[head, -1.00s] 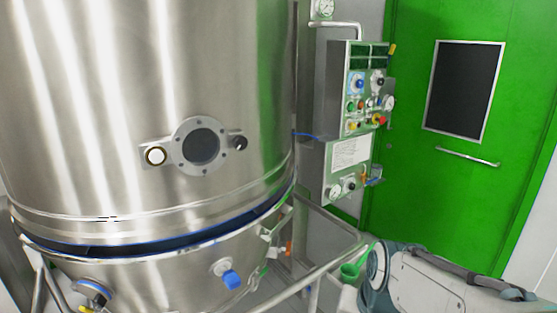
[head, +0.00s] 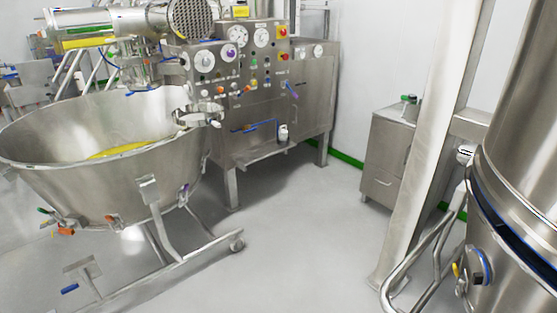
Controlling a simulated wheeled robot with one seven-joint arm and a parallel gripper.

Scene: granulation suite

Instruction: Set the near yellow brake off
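No yellow brake can be made out for certain. A small yellow part (head: 456,270) shows beside a blue-ringed fitting (head: 482,266) low on the steel vessel (head: 525,160) at the right edge; I cannot tell whether it is a brake. A wide steel bowl (head: 60,185) stands at the left on a wheeled frame (head: 165,272). My gripper is not in view.
A steel control cabinet (head: 262,130) with gauges and knobs stands behind the bowl. A low steel cabinet (head: 388,155) is by the wall, beside a pale upright column (head: 437,130). Bent steel tubing (head: 405,287) stands before the right vessel. The grey floor (head: 300,235) between is clear.

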